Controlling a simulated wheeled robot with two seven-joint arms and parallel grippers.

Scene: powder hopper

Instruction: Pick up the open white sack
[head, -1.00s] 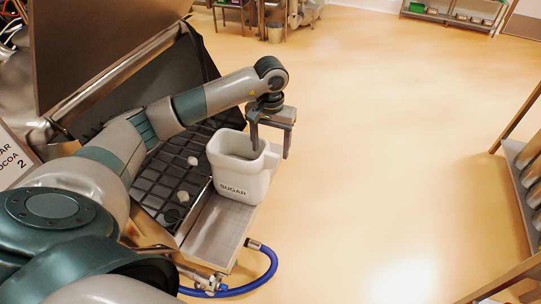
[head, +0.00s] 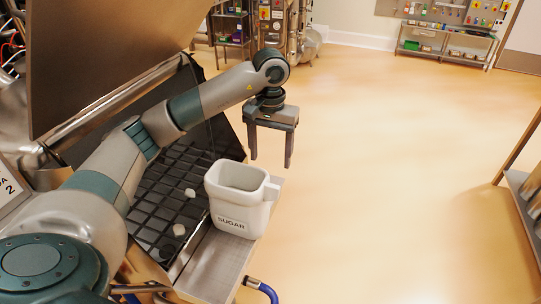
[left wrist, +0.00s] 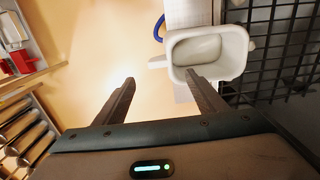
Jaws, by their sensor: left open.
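The open white sack (head: 238,200) stands upright on a metal shelf beside a grid. It looks like a squarish white container with an open top, a side handle and the label SUGAR. My left gripper (head: 271,162) is open and empty, with its fingers pointing down, above and beyond the container's far right side in the head view. In the left wrist view the white container (left wrist: 207,52) shows from above, past the gripper's (left wrist: 160,92) right fingertip. My right gripper is not in view.
The metal shelf (head: 212,262) ends at open floor on the right. The dark hopper grid (head: 165,195) lies left of the container, with pale lumps on it and a raised lid (head: 100,50) behind. A blue hose (head: 266,290) hangs at the shelf's front. A rack (head: 528,195) stands far right.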

